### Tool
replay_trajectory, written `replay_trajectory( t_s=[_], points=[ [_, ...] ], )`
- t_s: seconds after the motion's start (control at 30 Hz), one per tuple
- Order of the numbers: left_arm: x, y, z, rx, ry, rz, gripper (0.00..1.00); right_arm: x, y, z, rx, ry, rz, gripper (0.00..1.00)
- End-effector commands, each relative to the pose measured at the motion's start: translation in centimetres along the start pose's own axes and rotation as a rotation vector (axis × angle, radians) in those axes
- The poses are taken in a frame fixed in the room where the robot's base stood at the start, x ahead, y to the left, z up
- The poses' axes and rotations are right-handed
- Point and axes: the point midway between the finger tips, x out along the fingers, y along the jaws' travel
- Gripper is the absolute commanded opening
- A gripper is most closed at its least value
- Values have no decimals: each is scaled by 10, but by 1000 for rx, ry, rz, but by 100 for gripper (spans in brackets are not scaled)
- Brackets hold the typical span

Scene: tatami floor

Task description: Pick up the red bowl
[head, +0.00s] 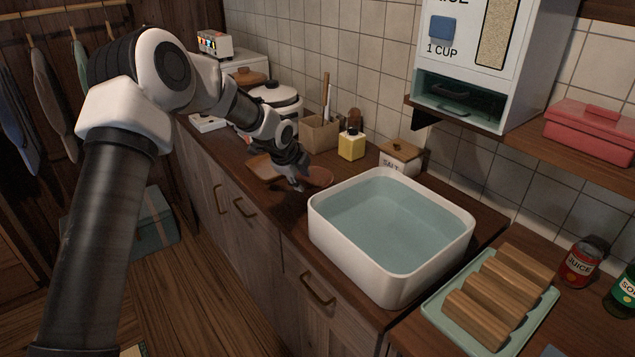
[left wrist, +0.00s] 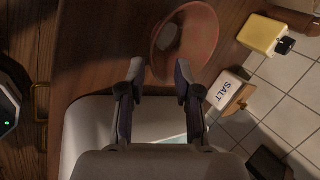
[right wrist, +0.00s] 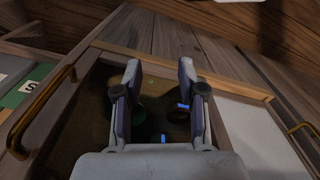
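The red bowl (head: 319,177) sits on the dark wooden counter, partly hidden behind my left gripper (head: 296,184). In the left wrist view, the bowl (left wrist: 199,42) lies just beyond the fingertips, with a small pale object or highlight inside. My left gripper (left wrist: 159,70) is open, its fingers apart with nothing between them. Its right fingertip overlaps the near rim in that view; I cannot tell whether it touches.
A white basin of water (head: 330,222) stands right of the bowl. A salt box (head: 401,155), a yellow bottle (head: 352,145) and a utensil box (head: 318,133) line the wall. A brown tray (head: 262,166) lies to the left. A green rack (head: 445,312) is at front right.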

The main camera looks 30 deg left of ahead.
Motion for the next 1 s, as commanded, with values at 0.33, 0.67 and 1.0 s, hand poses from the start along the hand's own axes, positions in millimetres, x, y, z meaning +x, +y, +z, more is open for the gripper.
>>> replay_trajectory(
  t_s=[0.33, 0.67, 1.0],
  points=[
    [56, 5, -1, -1, -1, 0, 33, -3, 0, 0, 0, -1, 0, 40],
    [60, 4, -1, -1, 0, -1, 5, -3, 0, 0, 0, -1, 0, 40],
    [60, 5, -2, -1, 0, 0, 0, -3, 0, 0, 0, 0, 0, 40]
  ],
)
